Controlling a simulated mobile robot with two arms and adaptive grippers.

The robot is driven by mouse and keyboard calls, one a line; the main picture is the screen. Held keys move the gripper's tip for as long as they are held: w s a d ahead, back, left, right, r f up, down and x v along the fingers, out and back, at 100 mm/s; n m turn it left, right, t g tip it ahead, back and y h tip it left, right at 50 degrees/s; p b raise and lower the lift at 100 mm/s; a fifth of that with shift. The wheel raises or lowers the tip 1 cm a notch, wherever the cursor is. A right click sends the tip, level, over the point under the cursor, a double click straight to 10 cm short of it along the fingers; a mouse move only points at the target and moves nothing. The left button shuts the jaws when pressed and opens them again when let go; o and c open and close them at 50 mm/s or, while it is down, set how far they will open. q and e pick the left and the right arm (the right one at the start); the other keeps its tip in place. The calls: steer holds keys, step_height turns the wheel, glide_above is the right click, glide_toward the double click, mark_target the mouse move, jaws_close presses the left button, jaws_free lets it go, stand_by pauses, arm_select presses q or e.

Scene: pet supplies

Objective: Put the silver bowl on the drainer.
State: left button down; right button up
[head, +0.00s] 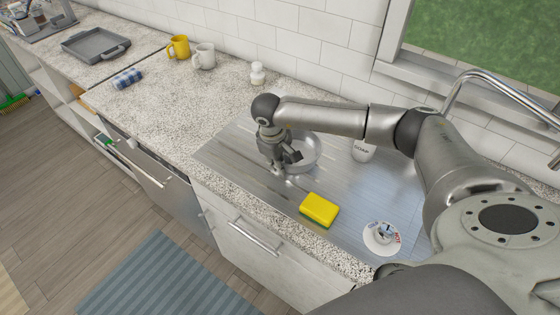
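The silver bowl (309,152) is round and shiny, at the drainer's middle, partly hidden behind my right gripper. The drainer (232,155) is the ridged metal sheet set in the counter. My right gripper (286,165) points down at the bowl's near left side, its fingertips at the rim. One finger is in front of the bowl and the other overlaps it, so I cannot tell if they grip the rim. I cannot tell whether the bowl rests on the metal or is just above it. My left gripper is not in view.
A yellow sponge (319,208) and a white round item (381,238) lie on the metal nearer me. A white cup (363,150) stands behind my arm. The left counter is largely clear.

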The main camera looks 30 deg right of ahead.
stand_by(0.3)
steer(key=shift+r+p, duration=0.25)
steer(key=shift+p, duration=0.05)
steer(key=b+v, duration=0.4)
steer(key=v, duration=0.7)
steer(key=shift+r, duration=0.4)
steer(key=shift+a, duration=0.1)
